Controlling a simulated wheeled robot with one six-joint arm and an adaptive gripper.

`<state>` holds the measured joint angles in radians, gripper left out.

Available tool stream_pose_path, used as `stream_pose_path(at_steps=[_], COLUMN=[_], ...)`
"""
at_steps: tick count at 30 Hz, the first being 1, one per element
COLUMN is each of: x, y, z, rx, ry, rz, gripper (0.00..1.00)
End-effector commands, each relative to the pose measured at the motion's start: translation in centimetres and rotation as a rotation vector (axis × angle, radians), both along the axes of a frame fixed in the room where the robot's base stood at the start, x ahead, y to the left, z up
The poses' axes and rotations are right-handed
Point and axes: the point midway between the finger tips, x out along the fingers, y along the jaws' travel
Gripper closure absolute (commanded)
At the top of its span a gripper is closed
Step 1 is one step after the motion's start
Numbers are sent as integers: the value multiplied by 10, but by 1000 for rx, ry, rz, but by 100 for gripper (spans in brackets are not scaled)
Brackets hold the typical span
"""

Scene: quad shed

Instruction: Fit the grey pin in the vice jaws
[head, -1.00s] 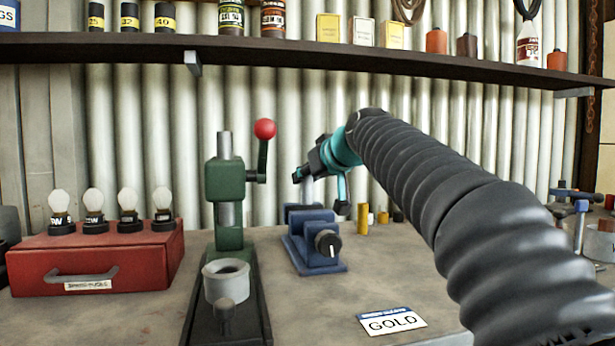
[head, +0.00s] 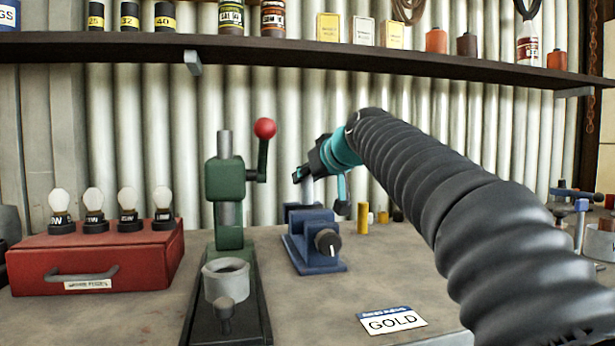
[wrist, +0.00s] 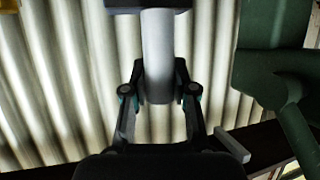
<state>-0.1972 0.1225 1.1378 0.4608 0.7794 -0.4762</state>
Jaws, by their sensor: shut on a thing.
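The grey pin (head: 307,191) stands upright over the blue vice (head: 315,254) in the head view. My gripper (head: 318,184) is shut on the pin, reaching in from the right. In the wrist view the pin (wrist: 158,50) runs up the middle, with my gripper's fingers (wrist: 160,78) on either side. Its far end meets a dark block at the top edge, which looks like the vice (wrist: 150,4). The pin's lower end is at the top of the vice jaws. I cannot tell whether it sits between them or only above them.
A green press (head: 225,180) with a red-knobbed lever stands close left of the vice. A red case (head: 130,262) with bulbs is further left. Small yellow cylinders (head: 363,217) stand right of the vice. A shelf (head: 300,52) runs above.

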Motion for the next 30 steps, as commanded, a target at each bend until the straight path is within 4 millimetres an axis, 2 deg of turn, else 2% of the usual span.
stream_pose_path(at_steps=[30], x=[0], y=[0], z=[-21], rx=[1], ry=[-2], rz=[0], gripper=[100])
